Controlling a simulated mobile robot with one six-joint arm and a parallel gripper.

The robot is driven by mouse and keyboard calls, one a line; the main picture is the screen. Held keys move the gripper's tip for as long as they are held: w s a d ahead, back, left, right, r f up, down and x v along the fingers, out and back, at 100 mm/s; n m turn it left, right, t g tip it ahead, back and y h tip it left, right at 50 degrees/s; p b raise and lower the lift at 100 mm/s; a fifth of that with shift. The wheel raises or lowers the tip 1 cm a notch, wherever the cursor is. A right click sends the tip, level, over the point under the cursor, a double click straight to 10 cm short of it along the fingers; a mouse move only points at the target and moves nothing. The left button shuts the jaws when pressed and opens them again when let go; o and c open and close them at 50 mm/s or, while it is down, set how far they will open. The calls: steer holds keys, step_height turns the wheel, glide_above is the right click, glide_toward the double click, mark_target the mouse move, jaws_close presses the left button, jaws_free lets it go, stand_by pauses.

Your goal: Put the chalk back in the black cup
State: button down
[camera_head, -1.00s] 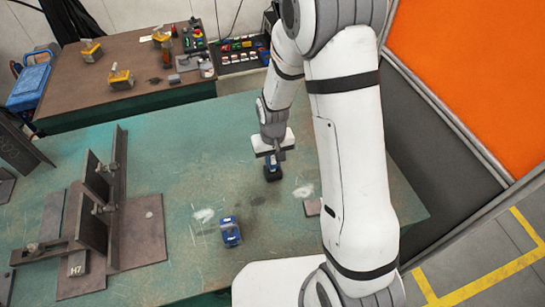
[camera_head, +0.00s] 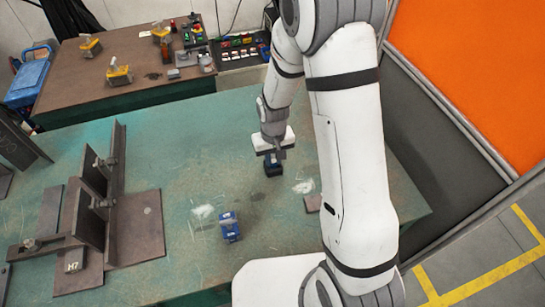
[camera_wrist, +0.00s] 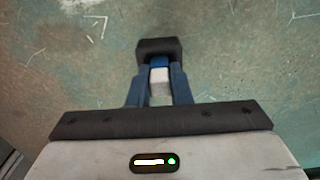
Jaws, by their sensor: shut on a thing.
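The black cup (camera_head: 273,170) stands on the green table below my gripper. In the wrist view the cup (camera_wrist: 158,45) shows just beyond my fingertips. My gripper (camera_head: 272,158) points down over the cup, and its blue fingers (camera_wrist: 160,72) are shut on the chalk. The chalk (camera_wrist: 160,84) shows as a pale, blocky piece between the fingers, with a blue part at its far end against the cup. The chalk's lower end is hidden, so I cannot tell how deep it is in the cup.
A blue box with a white label (camera_head: 230,227) stands nearer on the table. A steel fixture (camera_head: 140,230) fills the left side. A brown bench (camera_head: 140,85) with clamps stands behind. The table around the cup is clear.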

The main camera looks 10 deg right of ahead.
steer(key=shift+f, duration=0.15)
steer(key=c, duration=1.2)
jaws_free()
steer(key=shift+c, duration=0.2)
steer(key=shift+r+b, duration=0.4)
steer(key=shift+r, duration=3.55)
steer(key=shift+s+f, duration=0.1)
